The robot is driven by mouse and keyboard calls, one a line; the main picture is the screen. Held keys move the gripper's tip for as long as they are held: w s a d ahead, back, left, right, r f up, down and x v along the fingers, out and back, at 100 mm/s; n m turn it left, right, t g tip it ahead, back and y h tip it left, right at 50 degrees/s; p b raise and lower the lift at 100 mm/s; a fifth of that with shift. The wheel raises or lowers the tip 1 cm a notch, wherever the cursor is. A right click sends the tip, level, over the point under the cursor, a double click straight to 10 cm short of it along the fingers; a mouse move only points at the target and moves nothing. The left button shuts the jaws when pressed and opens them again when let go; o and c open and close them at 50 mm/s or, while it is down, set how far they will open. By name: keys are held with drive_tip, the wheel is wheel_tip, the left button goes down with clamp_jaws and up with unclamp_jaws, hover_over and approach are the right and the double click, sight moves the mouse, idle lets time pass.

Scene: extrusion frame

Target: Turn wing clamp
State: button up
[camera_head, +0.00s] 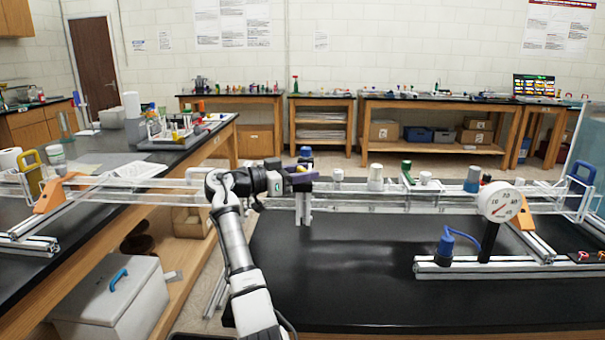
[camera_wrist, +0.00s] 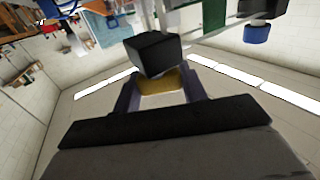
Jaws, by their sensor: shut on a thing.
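My gripper (camera_head: 299,179) is at the long extrusion frame (camera_head: 400,200), near its middle in the head view. In the wrist view, my gripper (camera_wrist: 160,84) has its two purple-grey fingers around a small yellow part (camera_wrist: 159,81), with a black block (camera_wrist: 155,52) just beyond it. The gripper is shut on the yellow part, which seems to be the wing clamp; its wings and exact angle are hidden. A blue cap (camera_head: 306,152) shows just above the gripper in the head view.
White, green and grey fittings stand along the rail right of my gripper. A round gauge (camera_head: 499,202) and a blue-topped fitting (camera_head: 446,242) stand front right. The black tabletop (camera_head: 350,290) is clear in front. A lidded grey box (camera_head: 110,300) sits lower left.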

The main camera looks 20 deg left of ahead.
drive_tip(key=shift+f+m+g+h, duration=0.1)
drive_tip(key=shift+m+g+h, duration=0.2)
drive_tip(key=shift+g, duration=0.1)
drive_tip(key=o, duration=1)
drive_tip(key=b+v, duration=0.3)
drive_tip(key=v, duration=1)
drive_tip(key=shift+s+a, duration=0.25)
drive_tip(key=shift+s, duration=0.05)
